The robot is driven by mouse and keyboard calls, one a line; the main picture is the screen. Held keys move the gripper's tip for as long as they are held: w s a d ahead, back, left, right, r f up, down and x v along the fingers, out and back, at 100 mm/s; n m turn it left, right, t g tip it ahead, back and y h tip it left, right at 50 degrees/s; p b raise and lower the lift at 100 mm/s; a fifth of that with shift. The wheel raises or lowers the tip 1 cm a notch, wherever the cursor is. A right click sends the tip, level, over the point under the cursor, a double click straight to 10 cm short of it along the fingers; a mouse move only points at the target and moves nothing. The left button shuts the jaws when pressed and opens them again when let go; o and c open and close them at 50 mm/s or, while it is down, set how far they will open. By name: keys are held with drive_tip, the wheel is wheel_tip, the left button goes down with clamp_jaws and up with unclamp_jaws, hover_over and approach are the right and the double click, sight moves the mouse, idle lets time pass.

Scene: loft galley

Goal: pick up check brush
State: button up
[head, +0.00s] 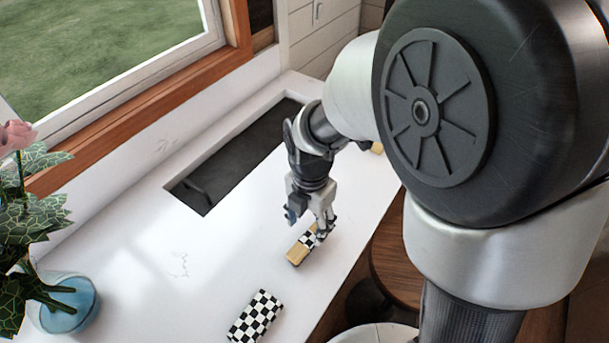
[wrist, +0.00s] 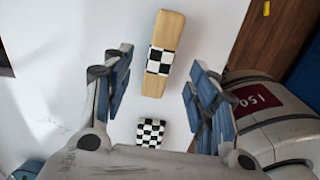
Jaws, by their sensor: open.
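A wooden block with a black-and-white check band (head: 298,254), likely the check brush, lies on the white counter under my gripper (head: 309,222). In the wrist view the block (wrist: 166,30) lies beyond and between the fingers of my gripper (wrist: 158,92), its check band toward its near end. My gripper is open and empty, its fingers apart on either side. In the head view the fingers partly hide the block's far end. I cannot tell the height gap.
A second, fully checked block (head: 255,317) lies nearer on the counter (head: 150,250). A dark sink (head: 235,160) is behind my gripper. A plant in a blue vase (head: 68,305) stands at left. A small yellowish item (head: 377,148) is partly hidden by my arm.

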sight(308, 238)
drive_tip(key=f, duration=0.2)
drive_tip(key=f+b, duration=0.1)
drive_tip(key=f, duration=0.4)
drive_tip(key=shift+s+a+b, duration=0.15)
drive_tip(key=shift+s+b, duration=0.1)
drive_tip(key=shift+b, duration=0.05)
drive_tip(key=shift+r, duration=0.1)
drive_tip(key=shift+c, duration=0.3)
drive_tip(key=c, duration=1.1)
